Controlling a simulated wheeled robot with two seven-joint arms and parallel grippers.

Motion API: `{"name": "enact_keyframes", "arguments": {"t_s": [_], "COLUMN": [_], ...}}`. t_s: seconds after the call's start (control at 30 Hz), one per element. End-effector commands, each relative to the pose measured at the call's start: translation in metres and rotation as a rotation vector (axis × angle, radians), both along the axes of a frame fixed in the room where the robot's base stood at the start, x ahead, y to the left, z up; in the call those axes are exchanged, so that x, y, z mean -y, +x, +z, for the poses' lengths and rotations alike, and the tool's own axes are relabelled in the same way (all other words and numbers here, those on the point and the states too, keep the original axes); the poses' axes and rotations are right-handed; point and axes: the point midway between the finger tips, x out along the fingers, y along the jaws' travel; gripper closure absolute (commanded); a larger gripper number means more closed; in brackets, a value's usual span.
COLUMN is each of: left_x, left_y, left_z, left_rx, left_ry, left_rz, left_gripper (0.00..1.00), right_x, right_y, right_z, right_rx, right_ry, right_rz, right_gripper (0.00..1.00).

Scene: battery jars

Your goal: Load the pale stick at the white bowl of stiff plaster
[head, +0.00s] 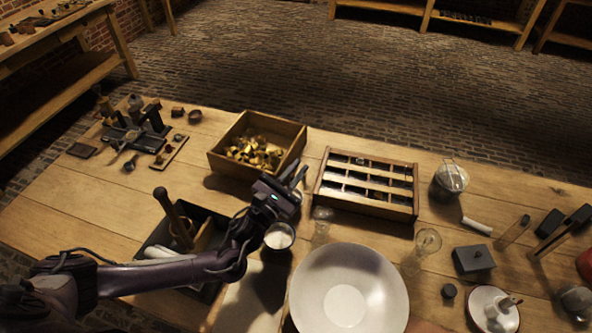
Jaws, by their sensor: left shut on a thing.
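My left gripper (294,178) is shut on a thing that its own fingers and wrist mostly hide. Only a small light patch shows at the fingers, and I cannot tell whether it is the pale stick. A small white bowl (279,236) with pale stuff in it stands just below the gripper in the picture. A large white bowl (348,292) stands nearer the front; it looks empty. A short white roll (477,226) lies on the table at the right. My right gripper is not in view.
A wooden box of brass pieces (215,160) and a slotted wooden case (365,202) stand behind the gripper. A dark caddy (150,240) is under my left arm. Glass vessels (427,241), a jar (450,179) and a grey block (473,260) crowd the right. Bare table (85,205) shows at left.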

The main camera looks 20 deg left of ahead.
Motion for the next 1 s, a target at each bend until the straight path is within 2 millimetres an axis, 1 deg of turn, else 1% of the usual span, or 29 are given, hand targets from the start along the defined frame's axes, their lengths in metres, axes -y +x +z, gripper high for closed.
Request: {"name": "enact_keyframes", "arguments": {"t_s": [0.67, 1.0], "left_x": [0.0, 0.0], "left_y": [0.0, -0.0002], "left_z": [-0.0088, -0.0092], "left_rx": [0.0, -0.002], "left_ry": [0.0, 0.001], "left_rz": [0.0, 0.0], "left_gripper": [1.0, 1.0], "right_x": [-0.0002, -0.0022], "right_y": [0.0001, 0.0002], "right_z": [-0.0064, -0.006], "right_rx": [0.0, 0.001], "right_ry": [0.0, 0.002], "right_rz": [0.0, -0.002], "right_gripper": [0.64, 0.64]}}
